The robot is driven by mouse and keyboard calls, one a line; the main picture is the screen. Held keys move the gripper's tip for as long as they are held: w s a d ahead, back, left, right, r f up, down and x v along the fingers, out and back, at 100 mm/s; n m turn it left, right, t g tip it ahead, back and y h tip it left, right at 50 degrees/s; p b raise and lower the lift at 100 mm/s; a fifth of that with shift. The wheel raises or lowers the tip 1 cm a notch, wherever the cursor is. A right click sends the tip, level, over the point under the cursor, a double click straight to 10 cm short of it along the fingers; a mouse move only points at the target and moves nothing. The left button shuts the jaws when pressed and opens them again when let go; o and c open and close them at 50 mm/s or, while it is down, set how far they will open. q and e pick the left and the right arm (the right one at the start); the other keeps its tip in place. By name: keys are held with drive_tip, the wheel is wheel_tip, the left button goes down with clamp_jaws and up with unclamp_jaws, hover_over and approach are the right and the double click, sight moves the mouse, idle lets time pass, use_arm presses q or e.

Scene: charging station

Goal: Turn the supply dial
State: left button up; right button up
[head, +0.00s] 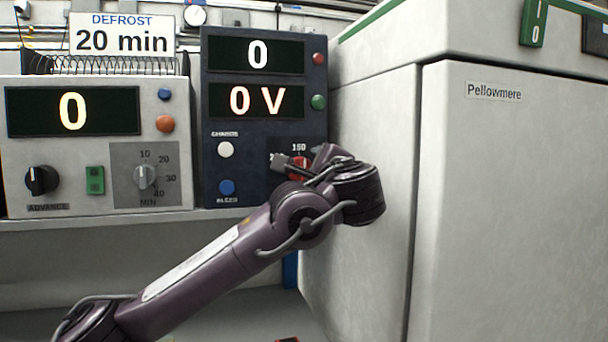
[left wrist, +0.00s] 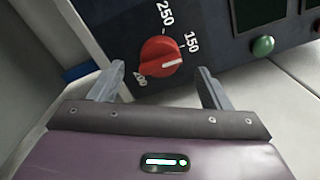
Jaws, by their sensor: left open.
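The supply dial is a red knob with a white pointer line, on the front of a dark blue supply unit (head: 265,120). In the left wrist view the red dial (left wrist: 158,53) shows whole, with the marks 150, 250 and 200 around it. Its white line points right, near the 150 mark. In the head view the dial (head: 299,165) is partly hidden by my left gripper (head: 303,160). My left gripper (left wrist: 160,72) is open, its fingers to either side of the dial with visible gaps. Contact cannot be told. The unit's displays read 0 and 0 V. My right gripper is not in view.
A white cabinet (head: 500,190) stands close on the right of the supply unit. A pale unit (head: 70,150) with a black knob, a grey MIN dial and buttons stands on the left. A DEFROST 20 min sign (head: 122,34) is above it. Buttons flank the dial's panel.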

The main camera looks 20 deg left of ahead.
use_arm(q)
drive_tip(key=v, duration=0.4)
drive_tip(key=shift+s+d, duration=0.1)
drive_tip(key=shift+s, duration=0.05)
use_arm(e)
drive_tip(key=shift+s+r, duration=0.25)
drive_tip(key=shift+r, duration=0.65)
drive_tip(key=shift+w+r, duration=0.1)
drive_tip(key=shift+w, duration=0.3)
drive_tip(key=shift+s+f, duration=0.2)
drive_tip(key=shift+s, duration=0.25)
